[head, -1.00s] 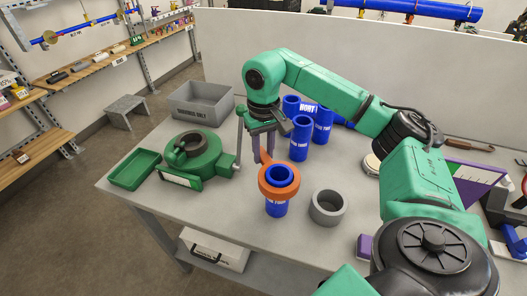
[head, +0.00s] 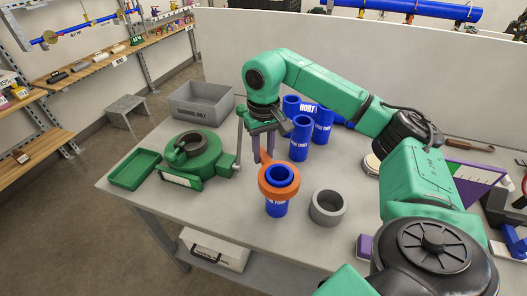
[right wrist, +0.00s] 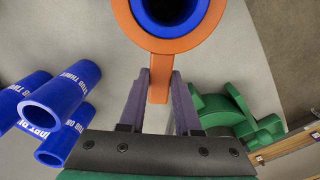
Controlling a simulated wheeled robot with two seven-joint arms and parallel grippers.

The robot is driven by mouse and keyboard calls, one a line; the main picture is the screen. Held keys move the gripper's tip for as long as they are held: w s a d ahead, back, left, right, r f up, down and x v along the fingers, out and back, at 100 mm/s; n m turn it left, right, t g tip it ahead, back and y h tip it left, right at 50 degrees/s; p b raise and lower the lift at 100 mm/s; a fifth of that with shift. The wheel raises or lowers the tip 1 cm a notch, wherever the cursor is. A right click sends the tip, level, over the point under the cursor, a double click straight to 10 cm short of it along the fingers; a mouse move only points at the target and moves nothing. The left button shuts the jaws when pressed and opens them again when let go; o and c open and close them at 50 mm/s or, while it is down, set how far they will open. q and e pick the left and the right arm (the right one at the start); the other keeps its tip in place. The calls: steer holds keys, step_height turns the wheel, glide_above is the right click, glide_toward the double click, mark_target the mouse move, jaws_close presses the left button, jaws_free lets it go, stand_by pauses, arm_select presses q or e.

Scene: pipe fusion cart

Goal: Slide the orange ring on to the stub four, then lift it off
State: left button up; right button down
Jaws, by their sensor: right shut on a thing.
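The orange ring (head: 278,192) is around the upper part of a blue stub (head: 276,209) standing on the grey table. The stub's open top shows inside the ring; its white label is partly hidden and hard to read. My right gripper (head: 263,156) is shut on the ring's handle tab, behind the ring in the head view. In the right wrist view, the purple fingers (right wrist: 159,88) pinch the orange tab, with the ring (right wrist: 205,40) around the blue stub (right wrist: 172,8). My left gripper is not in view.
Several other blue stubs (head: 300,138) stand behind my right gripper. A grey cup (head: 327,218) stands to the right of the ring. A green clamp fixture (head: 205,165), a green tray (head: 134,170) and a grey bin (head: 201,103) are on the left.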

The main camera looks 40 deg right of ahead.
steer(key=shift+r, duration=0.15)
steer(key=shift+r+p, duration=3.25)
steer(key=shift+r, duration=0.4)
